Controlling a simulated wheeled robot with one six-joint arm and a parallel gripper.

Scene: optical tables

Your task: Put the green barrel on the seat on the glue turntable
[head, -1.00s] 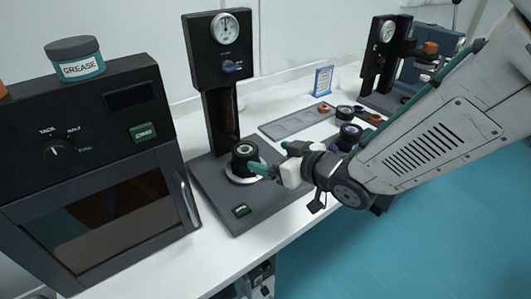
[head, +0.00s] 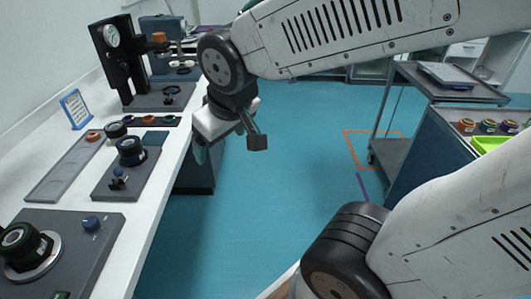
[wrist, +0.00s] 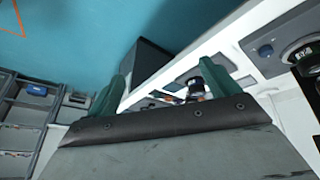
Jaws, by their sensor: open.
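The same kind of seat and barrel (wrist: 306,54) shows at the right edge of the wrist view. I cannot tell for sure which fixture is the glue turntable. My gripper (head: 202,150) hangs past the table's front edge, away from that barrel. In the wrist view its two green fingers (wrist: 164,72) are apart with nothing held between them.
A plate (head: 108,190) carries a blue-banded barrel (head: 130,151). A grey tray (head: 66,168), a blue sign (head: 75,109) and a gauge stand (head: 118,62) line the white table. A trolley (head: 455,88) and several ringed barrels (head: 488,126) are at right. The floor between is clear.

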